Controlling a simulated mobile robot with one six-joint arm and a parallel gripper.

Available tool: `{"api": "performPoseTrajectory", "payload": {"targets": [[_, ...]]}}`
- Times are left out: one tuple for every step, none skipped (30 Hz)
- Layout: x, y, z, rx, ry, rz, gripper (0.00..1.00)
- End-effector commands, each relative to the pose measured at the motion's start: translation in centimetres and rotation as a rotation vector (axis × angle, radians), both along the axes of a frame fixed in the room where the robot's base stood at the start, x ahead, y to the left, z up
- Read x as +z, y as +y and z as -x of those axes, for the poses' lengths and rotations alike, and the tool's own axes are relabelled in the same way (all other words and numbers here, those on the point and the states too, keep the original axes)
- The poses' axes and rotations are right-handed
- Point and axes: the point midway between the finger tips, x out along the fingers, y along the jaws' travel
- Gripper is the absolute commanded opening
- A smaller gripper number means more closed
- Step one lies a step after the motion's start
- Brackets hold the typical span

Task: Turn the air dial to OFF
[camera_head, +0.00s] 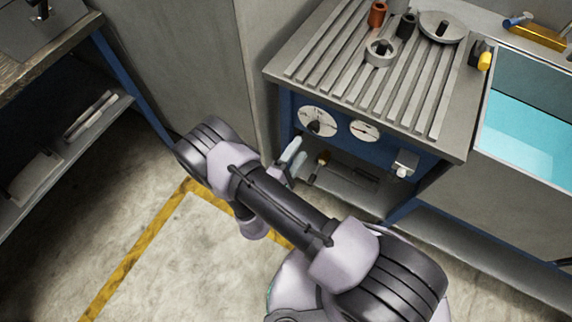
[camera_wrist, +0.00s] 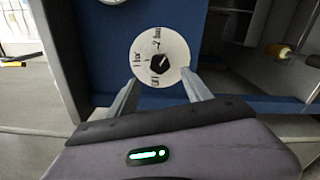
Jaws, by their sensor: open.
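The air dial (camera_head: 318,121) is a round white plate with a black knob (camera_head: 315,127) on the blue front panel of the slatted bench. In the wrist view the dial (camera_wrist: 145,46) shows bar marks at its left and top and OFF at its lower edge. Its black knob (camera_wrist: 160,66) sits at the centre; I cannot tell for sure which mark it points to. My gripper (camera_wrist: 160,80) is open, its two fingers apart below the dial and on either side of its lower part, empty. In the head view my gripper (camera_head: 293,160) is below and left of the dial, partly hidden by my arm.
A round gauge (camera_head: 365,131) is right of the dial, and a small grey fitting (camera_head: 404,163) is further right. A shelf (camera_head: 345,182) with tools lies under the panel. The slatted benchtop (camera_head: 340,60) overhangs the panel; a water tank (camera_head: 525,120) is at the right.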

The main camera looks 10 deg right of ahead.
Motion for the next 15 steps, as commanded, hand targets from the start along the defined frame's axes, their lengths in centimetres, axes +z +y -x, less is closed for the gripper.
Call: {"api": "performPoseTrajectory", "payload": {"targets": [[0.5, 1.2, 1.4, 0.009, 0.001, 0.002, 0.59], [0.4, 1.8, 2.2, 0.010, 0.000, 0.001, 0.59], [0.4, 2.5, 3.2, 0.008, 0.000, 0.000, 0.59], [0.4, 3.0, 3.9, 0.009, -0.001, 0.000, 0.59], [0.3, 3.5, 4.6, 0.007, 0.000, 0.002, 0.59], [0.3, 4.0, 5.4, 0.006, 0.000, 0.000, 0.59], [0.3, 4.4, 5.9, 0.006, 0.000, 0.000, 0.59], [0.2, 4.7, 6.4, 0.004, -0.001, 0.000, 0.59], [0.2, 5.1, 6.9, 0.004, -0.001, 0.000, 0.59], [0.2, 5.3, 7.2, 0.002, -0.001, 0.001, 0.59], [0.1, 5.5, 7.5, 0.002, 0.000, 0.000, 0.59], [0.1, 5.6, 7.7, 0.001, -0.001, 0.000, 0.59], [0.1, 5.7, 7.9, 0.000, 0.000, 0.000, 0.59], [0.0, 5.7, 8.0, -0.001, 0.000, 0.000, 0.59], [0.0, 5.7, 8.0, -0.001, 0.000, 0.000, 0.59]]}}
